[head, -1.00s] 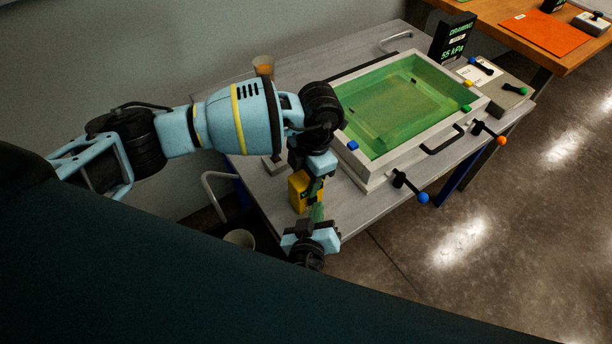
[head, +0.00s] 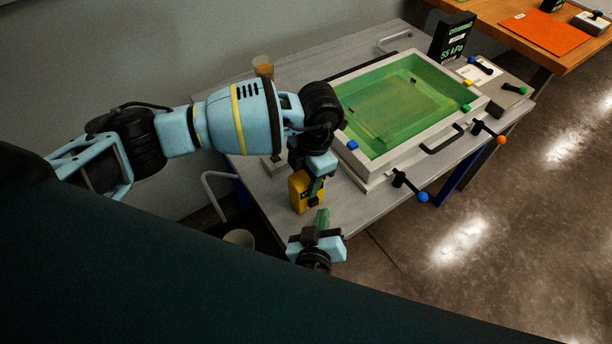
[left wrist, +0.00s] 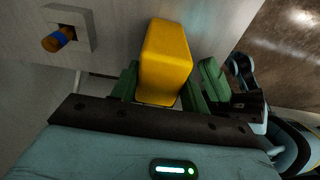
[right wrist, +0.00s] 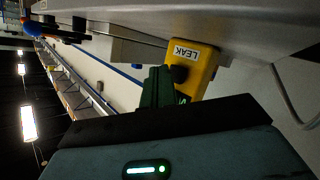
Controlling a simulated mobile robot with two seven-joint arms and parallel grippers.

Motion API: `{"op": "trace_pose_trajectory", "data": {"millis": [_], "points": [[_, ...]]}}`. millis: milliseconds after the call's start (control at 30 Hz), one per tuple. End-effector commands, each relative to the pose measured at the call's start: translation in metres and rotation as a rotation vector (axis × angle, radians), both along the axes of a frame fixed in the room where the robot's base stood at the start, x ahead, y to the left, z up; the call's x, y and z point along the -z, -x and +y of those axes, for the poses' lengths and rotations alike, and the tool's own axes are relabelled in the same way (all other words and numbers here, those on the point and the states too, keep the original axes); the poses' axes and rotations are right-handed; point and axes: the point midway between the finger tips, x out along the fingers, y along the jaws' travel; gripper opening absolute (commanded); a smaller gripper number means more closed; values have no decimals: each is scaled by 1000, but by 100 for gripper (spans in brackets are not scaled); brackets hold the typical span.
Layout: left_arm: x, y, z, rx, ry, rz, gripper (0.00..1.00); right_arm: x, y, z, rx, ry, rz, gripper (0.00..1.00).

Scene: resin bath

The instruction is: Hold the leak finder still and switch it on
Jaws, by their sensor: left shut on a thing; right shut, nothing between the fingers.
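The leak finder (head: 300,195) is a yellow box at the table's near edge. My left gripper (head: 314,184) is shut on it from above, and in the left wrist view the yellow body (left wrist: 166,62) sits between the green fingers. In the right wrist view its face (right wrist: 203,68) has a white LEAK label, a black round knob (right wrist: 179,74) and a small green mark partly hidden by my fingers. My right gripper (head: 322,215) is shut and empty, just in front of that face. Its closed fingertips (right wrist: 157,82) appear beside the knob; I cannot tell whether they touch.
A grey tray with green resin (head: 400,105) stands to the right, with blue and orange ball-ended handles along its front. A cup (head: 263,66) is at the back of the table. A grey block with an orange-and-blue peg (left wrist: 58,40) lies left of the leak finder.

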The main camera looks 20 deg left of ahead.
Motion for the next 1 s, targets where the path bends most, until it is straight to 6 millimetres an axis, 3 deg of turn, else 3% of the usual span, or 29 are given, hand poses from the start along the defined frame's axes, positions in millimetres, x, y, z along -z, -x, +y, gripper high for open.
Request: {"op": "trace_pose_trajectory", "data": {"millis": [500,833,867,1000], "points": [[-1,0,0,-1,0,-1,18,0,28,-34,0,0,1,0],[-1,0,0,-1,0,-1,18,-1,30,-36,0,0,0,0],[-1,0,0,-1,0,-1,48,-1,30,-36,0,0,0,0],[0,0,0,-1,0,-1,66,0,30,-36,0,0,0,0]]}}
